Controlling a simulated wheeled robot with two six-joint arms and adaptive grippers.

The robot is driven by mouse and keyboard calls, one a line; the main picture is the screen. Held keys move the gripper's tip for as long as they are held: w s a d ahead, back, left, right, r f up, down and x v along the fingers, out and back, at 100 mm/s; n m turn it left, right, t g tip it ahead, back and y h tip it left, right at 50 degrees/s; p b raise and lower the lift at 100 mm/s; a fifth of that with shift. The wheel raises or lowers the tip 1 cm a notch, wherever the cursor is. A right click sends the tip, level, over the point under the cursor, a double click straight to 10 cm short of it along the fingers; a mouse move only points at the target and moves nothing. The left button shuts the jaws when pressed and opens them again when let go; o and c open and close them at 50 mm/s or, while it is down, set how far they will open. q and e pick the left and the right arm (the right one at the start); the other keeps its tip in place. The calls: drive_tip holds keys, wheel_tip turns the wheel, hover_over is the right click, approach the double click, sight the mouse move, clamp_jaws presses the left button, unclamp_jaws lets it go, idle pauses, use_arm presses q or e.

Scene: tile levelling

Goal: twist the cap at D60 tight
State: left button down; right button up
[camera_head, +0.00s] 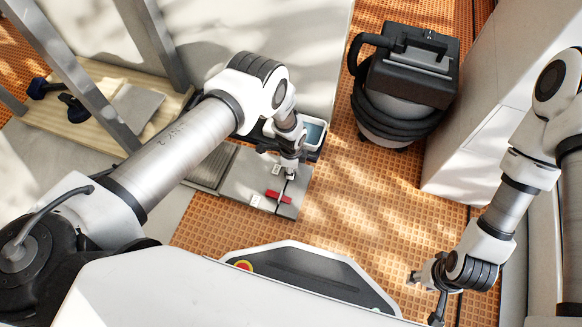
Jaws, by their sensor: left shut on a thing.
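My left gripper (290,174) points down at the grey tiles (238,178), over the dark joint between them. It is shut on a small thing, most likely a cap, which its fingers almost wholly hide. A red cap (279,196) with wings sits on the same joint, just nearer than the gripper and apart from it. Small white labels (255,201) lie on the tiles, too small to read, so I cannot tell which spot is D60. My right gripper (428,294) hangs low at the right, away from the tiles; its jaws are too unclear to judge.
A tray with a pale bin (313,133) stands just behind the tiles. A black and grey vacuum (405,85) stands on the orange floor at the back right. A wooden board (93,122) with dark tools lies at the left. Open orange floor (345,215) lies right of the tiles.

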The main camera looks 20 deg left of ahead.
use_arm(q)
drive_tip(key=shift+m, duration=0.8)
drive_tip(key=c, duration=0.8)
unclamp_jaws()
wheel_tip(320, 180, up, 12)
